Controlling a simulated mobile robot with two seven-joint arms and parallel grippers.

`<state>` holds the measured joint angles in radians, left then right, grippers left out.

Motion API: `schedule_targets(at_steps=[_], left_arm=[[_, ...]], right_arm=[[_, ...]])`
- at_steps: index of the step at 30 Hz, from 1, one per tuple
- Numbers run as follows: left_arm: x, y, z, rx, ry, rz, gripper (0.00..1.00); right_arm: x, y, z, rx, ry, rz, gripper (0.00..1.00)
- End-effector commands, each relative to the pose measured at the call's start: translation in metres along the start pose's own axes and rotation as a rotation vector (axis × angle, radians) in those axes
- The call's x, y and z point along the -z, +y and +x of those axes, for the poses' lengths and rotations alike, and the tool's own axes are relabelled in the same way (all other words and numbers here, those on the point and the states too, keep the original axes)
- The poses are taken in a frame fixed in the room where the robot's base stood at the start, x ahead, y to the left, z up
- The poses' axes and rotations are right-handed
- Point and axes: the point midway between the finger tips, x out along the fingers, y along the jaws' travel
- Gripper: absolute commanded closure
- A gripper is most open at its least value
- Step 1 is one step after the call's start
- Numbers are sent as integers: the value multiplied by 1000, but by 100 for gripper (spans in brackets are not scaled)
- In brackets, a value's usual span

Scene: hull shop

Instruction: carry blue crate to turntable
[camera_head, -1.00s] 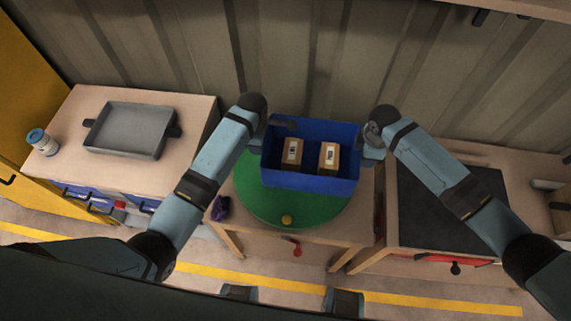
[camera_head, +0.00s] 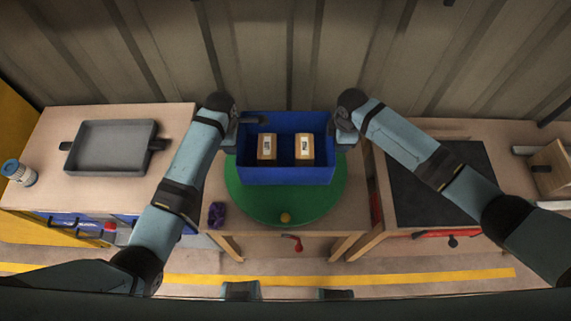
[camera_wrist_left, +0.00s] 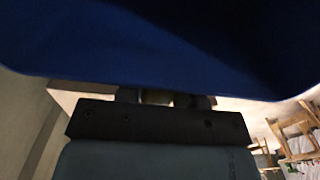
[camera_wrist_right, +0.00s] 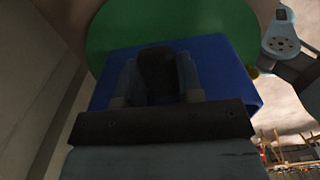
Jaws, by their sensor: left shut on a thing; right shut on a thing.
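The blue crate (camera_head: 285,174) holds two small tan boxes, a left box (camera_head: 266,148) and a right box (camera_head: 304,149). It is over the back part of the round green turntable (camera_head: 262,205); I cannot tell whether it touches. My left gripper (camera_head: 243,121) is shut on the crate's left side, and my right gripper (camera_head: 335,134) is shut on its right side. In the left wrist view the crate wall (camera_wrist_left: 150,50) fills the upper part. In the right wrist view the crate (camera_wrist_right: 215,75) lies beyond the fingers, with the turntable (camera_wrist_right: 150,25) past it.
A yellow ball (camera_head: 285,217) sits on the turntable's front. A purple item (camera_head: 216,213) lies at its front left. A dark mat (camera_head: 432,190) covers the right bench. The corrugated wall is close behind.

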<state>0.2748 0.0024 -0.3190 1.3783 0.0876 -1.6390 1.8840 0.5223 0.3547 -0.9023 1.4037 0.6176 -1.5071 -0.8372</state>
Motion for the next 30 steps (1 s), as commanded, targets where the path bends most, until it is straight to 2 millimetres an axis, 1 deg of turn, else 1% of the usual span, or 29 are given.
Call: schedule_targets(at_steps=[8,26,27,30], left_arm=[[0,0,11,-1,-1,0,100],[0,0,49,-2,-1,0,100],[0,0,48,-1,0,0,62],[0,0,46,0,0,0,41]], right_arm=[[0,0,11,-1,1,0,100],[0,0,49,-1,1,0,100],[0,0,48,-1,0,0,62],[0,0,46,0,0,0,41]])
